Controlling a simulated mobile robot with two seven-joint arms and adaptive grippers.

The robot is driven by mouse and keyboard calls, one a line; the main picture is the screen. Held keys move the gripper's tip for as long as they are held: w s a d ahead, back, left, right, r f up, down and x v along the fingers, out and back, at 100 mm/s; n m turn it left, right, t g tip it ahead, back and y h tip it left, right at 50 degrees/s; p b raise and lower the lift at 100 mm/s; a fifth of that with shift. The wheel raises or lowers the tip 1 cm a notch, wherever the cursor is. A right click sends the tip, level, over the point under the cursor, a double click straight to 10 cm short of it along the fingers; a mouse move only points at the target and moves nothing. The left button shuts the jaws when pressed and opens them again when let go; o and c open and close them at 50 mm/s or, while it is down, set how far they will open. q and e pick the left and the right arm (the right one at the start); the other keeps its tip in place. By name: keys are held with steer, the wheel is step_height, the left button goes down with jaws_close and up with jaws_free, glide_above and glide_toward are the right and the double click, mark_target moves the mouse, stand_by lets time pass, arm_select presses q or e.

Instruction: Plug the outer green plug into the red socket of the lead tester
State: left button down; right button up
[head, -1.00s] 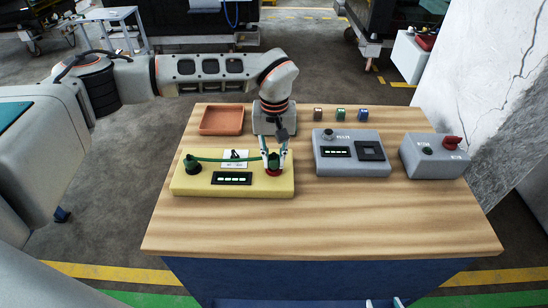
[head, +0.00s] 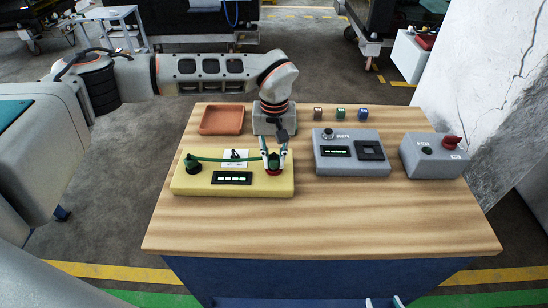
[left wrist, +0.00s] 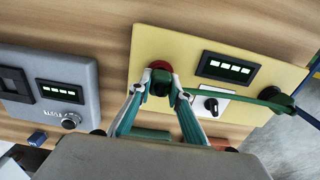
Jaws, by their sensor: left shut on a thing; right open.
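The yellow lead tester (head: 205,186) sits at the left of the bench, with a lit display (head: 231,178). A green lead (head: 228,158) runs between a green plug at its left end (head: 192,164) and a green plug at its right end (head: 273,161). My left gripper (head: 274,154) is shut on the right-end plug, which stands at the red socket (head: 274,172). In the left wrist view this plug (left wrist: 159,82) is between my fingertips, over the red socket (left wrist: 161,66). How deep it sits is hidden. My right gripper (head: 385,303) barely shows at the bottom edge, open and empty.
A terracotta tray (head: 221,120) stands behind the tester. A grey box with a display (head: 350,165) and a grey box with a red knob (head: 434,163) stand to the right. Three small coloured blocks (head: 340,113) lie at the back. The bench front (head: 330,222) is clear.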

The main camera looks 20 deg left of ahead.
arm_select(q)
steer(key=shift+f, duration=0.4)
steer(key=shift+s+f+b, duration=0.15)
steer(key=shift+f+b, duration=0.15)
steer(key=shift+s+f, duration=0.2)
steer(key=shift+f, duration=0.15)
steer(key=c, duration=1.8)
jaws_free()
steer(key=shift+w+f, duration=0.2)
steer(key=shift+w, duration=0.1)
steer(key=shift+s+r, duration=0.1)
steer(key=shift+r, duration=0.05)
steer(key=shift+r, duration=0.1)
